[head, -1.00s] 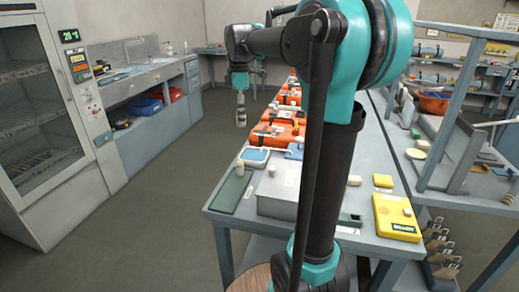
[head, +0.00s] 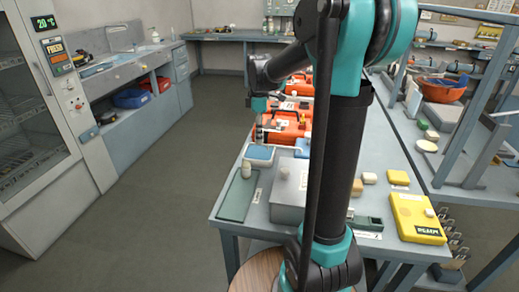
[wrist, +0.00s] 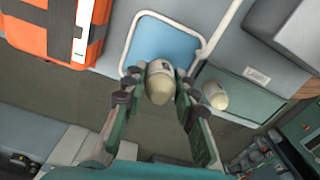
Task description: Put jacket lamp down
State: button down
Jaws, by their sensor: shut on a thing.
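My gripper (wrist: 157,88) is shut on a small lamp (wrist: 159,80) with a cream dome top and a darker body. In the wrist view the held lamp overlaps a blue pad in a white-rimmed tray (wrist: 203,47); its height above the tray cannot be told. A second, similar cream-topped lamp (wrist: 214,95) stands on a dark green mat (wrist: 245,101) beside the tray. In the head view that lamp (head: 246,169) is on the mat (head: 237,200) at the bench's near left corner. The held lamp is not clear in the head view.
Orange cases (head: 284,130) line the bench behind the tray (head: 259,153). A grey box (head: 288,190) stands right of the mat. A yellow case (head: 417,218) lies at the right. My arm hides the bench's middle. Floor left of the bench is clear.

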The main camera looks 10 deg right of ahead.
aim_at(259, 157)
jog(key=shift+f, duration=3.35)
jog(key=shift+f, duration=0.1)
jog(key=c, duration=1.2)
grip_release()
notch_tip(259, 157, up, 12)
jog(key=shift+r, duration=0.1)
